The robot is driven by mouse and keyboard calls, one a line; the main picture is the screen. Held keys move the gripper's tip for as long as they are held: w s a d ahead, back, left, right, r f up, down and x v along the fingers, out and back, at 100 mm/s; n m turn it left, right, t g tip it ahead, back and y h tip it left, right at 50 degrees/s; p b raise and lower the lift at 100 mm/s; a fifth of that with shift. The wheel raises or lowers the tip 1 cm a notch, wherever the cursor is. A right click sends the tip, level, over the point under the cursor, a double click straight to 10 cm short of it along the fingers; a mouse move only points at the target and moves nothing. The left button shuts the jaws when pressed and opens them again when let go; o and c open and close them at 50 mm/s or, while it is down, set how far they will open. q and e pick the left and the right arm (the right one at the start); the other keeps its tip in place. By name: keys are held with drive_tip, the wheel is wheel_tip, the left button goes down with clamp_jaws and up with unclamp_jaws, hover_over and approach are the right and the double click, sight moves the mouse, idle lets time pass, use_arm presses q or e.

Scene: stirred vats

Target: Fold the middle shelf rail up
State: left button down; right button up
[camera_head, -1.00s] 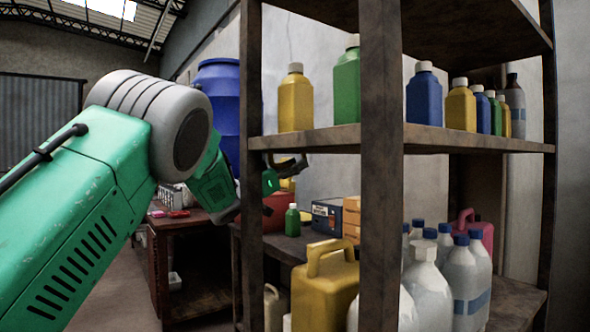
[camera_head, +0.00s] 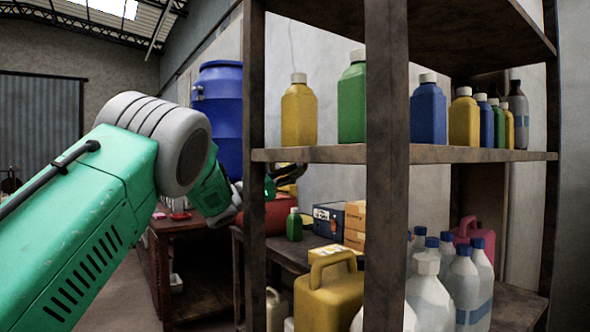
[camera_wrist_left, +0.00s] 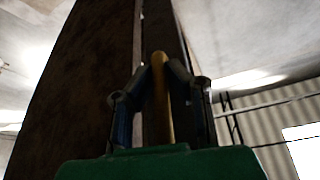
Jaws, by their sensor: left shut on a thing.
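The middle shelf (camera_head: 335,154) of the brown rack carries a row of bottles. My left gripper (camera_head: 283,177) reaches in from the left, just below this shelf and partly behind the rack's front left post. In the left wrist view its two fingers (camera_wrist_left: 161,92) are shut around a yellowish upright bar (camera_wrist_left: 161,75), which appears to be the shelf rail. In the head view I cannot make out the rail itself. My right gripper is not in view.
The rack's near post (camera_head: 387,230) stands in front. Yellow (camera_head: 299,110), green (camera_head: 352,100) and blue bottles stand on the middle shelf. A yellow jug (camera_head: 328,300) and several white bottles (camera_head: 428,295) are lower. A blue barrel (camera_head: 219,110) stands behind the gripper.

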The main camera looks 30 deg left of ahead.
use_arm(q)
drive_tip(key=r+m+g+h+p, duration=0.1)
drive_tip(key=m+p, duration=0.1)
drive_tip(key=m, duration=0.2)
drive_tip(key=a+r+m+g+h+p, duration=0.1)
drive_tip(key=m+g+p, duration=0.1)
drive_tip(key=m, duration=0.2)
drive_tip(key=r+m+g+p, duration=0.2)
drive_tip(key=m+p, duration=0.1)
drive_tip(key=m, duration=0.1)
drive_tip(key=shift+w+a+h, duration=0.2)
drive_tip(key=shift+w+h, duration=0.1)
drive_tip(key=shift+h, duration=0.1)
drive_tip(key=m, duration=0.2)
drive_tip(key=r+m+g+p, duration=0.1)
drive_tip(key=shift+d+r+m, duration=0.15)
drive_tip(key=shift+r+m, duration=0.15)
drive_tip(key=shift+m, duration=0.1)
drive_tip(key=shift+s+d+r+m+g+y+p, duration=0.15)
drive_tip(key=shift+r+m+g+y+p, duration=0.1)
drive_tip(key=shift+m, duration=0.3)
drive_tip(key=shift+d+r+m+g+y+p, duration=0.1)
drive_tip(key=shift+m+g+y, duration=0.15)
drive_tip(key=shift+m, duration=0.3)
drive_tip(key=shift+s+d+r+m+g+y, duration=0.1)
drive_tip(key=shift+d+r+m+g+y, duration=0.1)
drive_tip(key=shift+m, duration=0.3)
drive_tip(key=shift+s+d+r+m+g+y, duration=0.1)
drive_tip(key=shift+d+m, duration=0.05)
drive_tip(key=shift+m, duration=0.35)
